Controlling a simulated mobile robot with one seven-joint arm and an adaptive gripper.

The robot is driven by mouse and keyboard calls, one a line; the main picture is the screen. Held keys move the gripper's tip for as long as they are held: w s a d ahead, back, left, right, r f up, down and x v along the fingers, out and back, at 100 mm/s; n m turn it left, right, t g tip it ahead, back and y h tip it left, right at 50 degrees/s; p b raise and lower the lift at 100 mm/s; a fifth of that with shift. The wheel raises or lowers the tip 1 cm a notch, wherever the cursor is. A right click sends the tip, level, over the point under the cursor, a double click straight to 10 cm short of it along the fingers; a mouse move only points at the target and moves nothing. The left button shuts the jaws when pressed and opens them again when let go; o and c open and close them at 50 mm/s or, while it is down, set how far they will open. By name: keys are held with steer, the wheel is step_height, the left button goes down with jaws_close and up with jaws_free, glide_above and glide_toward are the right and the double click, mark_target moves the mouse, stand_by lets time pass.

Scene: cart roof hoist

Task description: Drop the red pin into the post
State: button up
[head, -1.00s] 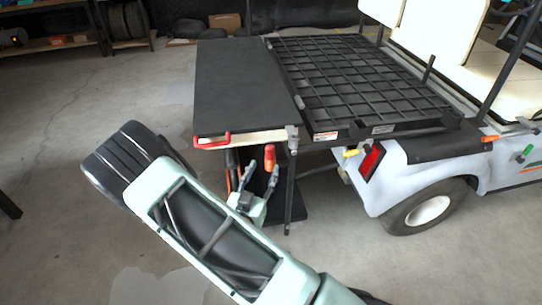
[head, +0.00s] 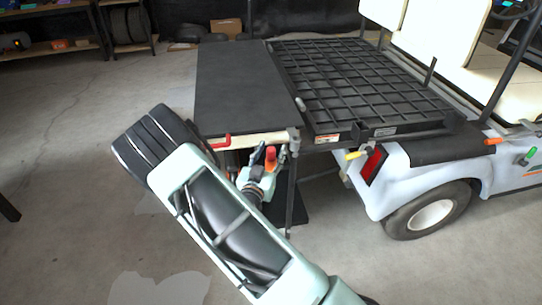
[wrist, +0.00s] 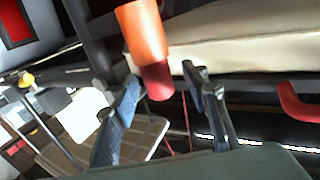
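The red pin is a short red-orange cylinder (head: 271,155) hanging or standing under the front edge of the black-topped platform (head: 240,100). In the wrist view the pin (wrist: 145,40) has an orange length and a darker red end. My gripper (head: 270,152) is open, its dark fingers to either side of the pin. In the wrist view my gripper (wrist: 162,77) shows a gap between the red end and the right finger; contact on the left is unclear. A dark upright post (head: 291,185) with a grey collar stands just right of the gripper. Its opening is not visible.
A red handle (head: 220,142) sits on the platform's front edge, left of my gripper; it also shows in the wrist view (wrist: 297,106). The cart's mesh bed (head: 365,85) and rear wheel (head: 432,213) are to the right.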

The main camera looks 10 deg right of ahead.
jaws_close()
